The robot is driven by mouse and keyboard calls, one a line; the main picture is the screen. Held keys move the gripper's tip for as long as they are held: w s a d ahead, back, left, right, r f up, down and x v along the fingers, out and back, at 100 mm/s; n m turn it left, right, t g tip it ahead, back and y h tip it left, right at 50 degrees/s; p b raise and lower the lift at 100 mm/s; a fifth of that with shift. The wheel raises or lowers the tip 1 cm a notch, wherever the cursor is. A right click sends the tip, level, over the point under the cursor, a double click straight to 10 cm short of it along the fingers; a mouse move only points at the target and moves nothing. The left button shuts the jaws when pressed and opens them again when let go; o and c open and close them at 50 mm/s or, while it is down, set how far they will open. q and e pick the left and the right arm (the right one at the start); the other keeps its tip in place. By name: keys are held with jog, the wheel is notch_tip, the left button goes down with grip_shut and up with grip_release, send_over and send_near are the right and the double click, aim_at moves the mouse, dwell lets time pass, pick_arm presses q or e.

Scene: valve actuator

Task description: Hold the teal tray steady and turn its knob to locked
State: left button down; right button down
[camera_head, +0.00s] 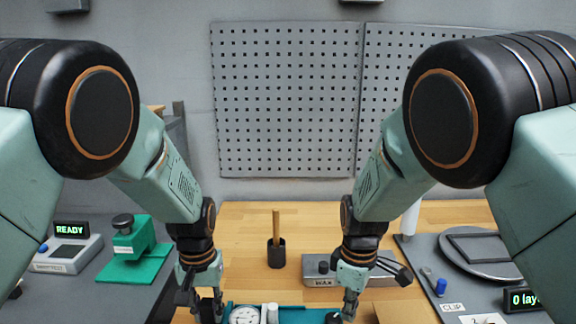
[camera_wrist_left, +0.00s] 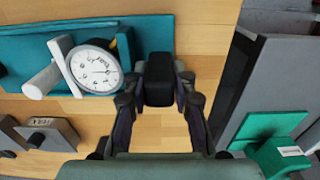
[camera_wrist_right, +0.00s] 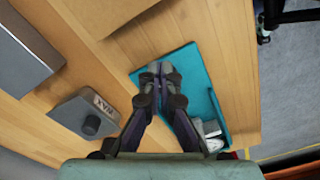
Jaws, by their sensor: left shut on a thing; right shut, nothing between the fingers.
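The teal tray (camera_head: 300,312) lies on the wooden table at the bottom of the head view, partly cut off; it also shows in the left wrist view (camera_wrist_left: 135,27) and right wrist view (camera_wrist_right: 198,68). It carries a white round dial (camera_wrist_left: 95,68) and a white cylinder (camera_wrist_left: 46,80). My left gripper (camera_head: 207,300) is shut on a black block (camera_wrist_left: 159,80) at the tray's end. My right gripper (camera_wrist_right: 157,70) is shut and empty above the tray's other end. A dark round part, perhaps the knob (camera_head: 332,317), shows beside it; its setting is unreadable.
A grey box with a dark knob (camera_head: 322,280) stands behind the tray. A black cup with a wooden handle (camera_head: 276,254) stands further back. A green stand (camera_head: 135,262) and READY display (camera_head: 72,231) are at left, a grey board with a round plate (camera_head: 480,250) at right.

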jog(key=shift+f, duration=0.5)
jog(key=shift+a, duration=0.1)
jog(key=shift+s+a, duration=0.15)
jog(key=shift+s, duration=0.1)
dwell(0.6)
jog(key=shift+s+a, duration=0.15)
jog(key=shift+s, duration=0.15)
jog(key=shift+s+a, duration=0.3)
jog(key=shift+a, duration=0.05)
jog(key=shift+s+d, duration=0.1)
dwell(0.4)
jog(key=shift+s+d, duration=0.2)
notch_tip(320, 180, up, 6)
dwell(0.6)
